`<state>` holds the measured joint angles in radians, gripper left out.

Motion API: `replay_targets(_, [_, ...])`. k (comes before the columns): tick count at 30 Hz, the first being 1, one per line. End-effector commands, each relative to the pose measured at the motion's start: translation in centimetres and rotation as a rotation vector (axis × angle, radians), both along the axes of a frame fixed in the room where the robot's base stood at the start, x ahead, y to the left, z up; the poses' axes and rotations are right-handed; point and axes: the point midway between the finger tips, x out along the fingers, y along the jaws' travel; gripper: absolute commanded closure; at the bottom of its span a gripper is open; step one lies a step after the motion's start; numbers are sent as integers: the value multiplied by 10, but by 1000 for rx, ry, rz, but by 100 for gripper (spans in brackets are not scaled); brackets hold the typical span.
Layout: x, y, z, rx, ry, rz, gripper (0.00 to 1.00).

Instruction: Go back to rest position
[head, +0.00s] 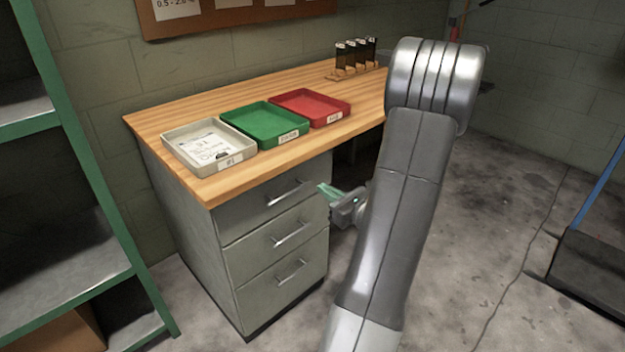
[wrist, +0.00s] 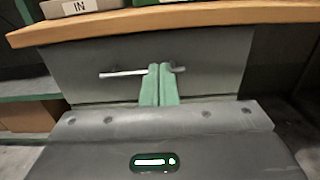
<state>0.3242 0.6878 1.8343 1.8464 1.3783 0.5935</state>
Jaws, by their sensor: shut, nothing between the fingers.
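My gripper (head: 324,189) is beside the right front of the grey drawer cabinet, near the top drawer (head: 262,203). Its green fingers also show in the wrist view (wrist: 160,85), pressed together with nothing between them. In the wrist view the fingers overlap the bar handle (wrist: 122,73) of a drawer; I cannot tell whether they touch it. All the drawers look closed. My arm is bent and crosses the right half of the head view, hiding part of the desk.
The wooden desk top (head: 235,182) holds a white tray (head: 176,150) with paper, a green tray (head: 265,142), a red tray (head: 330,118) and a rack of dark bottles (head: 354,72). A green shelf (head: 95,180) stands at left. Floor (head: 480,240) at right is mostly clear.

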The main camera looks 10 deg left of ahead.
Motion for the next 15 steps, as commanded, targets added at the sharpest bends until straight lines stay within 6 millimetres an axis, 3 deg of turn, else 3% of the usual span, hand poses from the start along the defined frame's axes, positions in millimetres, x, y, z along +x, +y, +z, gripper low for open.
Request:
replay_targets(6, [-14,-18,0,1,1,-2,100])
replay_targets(15, [-17,-21,-1,1,1,1,100])
